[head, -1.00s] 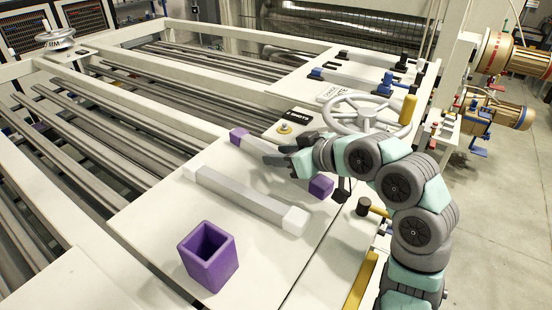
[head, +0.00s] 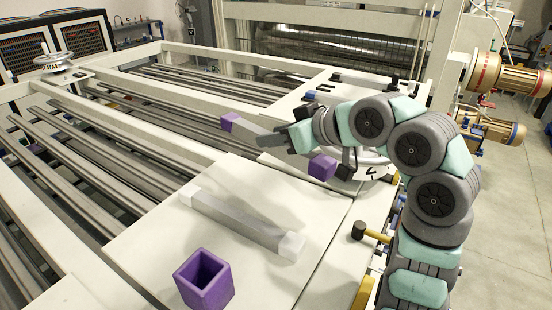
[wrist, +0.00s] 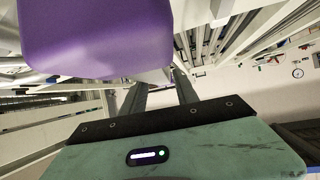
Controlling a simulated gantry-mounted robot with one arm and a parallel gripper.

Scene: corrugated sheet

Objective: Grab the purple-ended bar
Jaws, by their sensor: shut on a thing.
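The purple-ended bar (head: 257,134) is grey with a purple block at each end. It is held up above the white panel, tilted across the head view, with one end (head: 230,121) at upper left and the other (head: 322,167) at lower right. My gripper (head: 284,141) is shut on its middle part, and the fingers hide some of the grey length. In the wrist view a purple end (wrist: 95,40) looms large at upper left, beyond my gripper's fingers (wrist: 160,88).
A grey bar with white ends (head: 238,219) lies on the white panel (head: 130,250). An open purple square holder (head: 205,280) stands in front of it. A handwheel (head: 375,165) is partly hidden behind my arm. Rows of metal rails lie at left.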

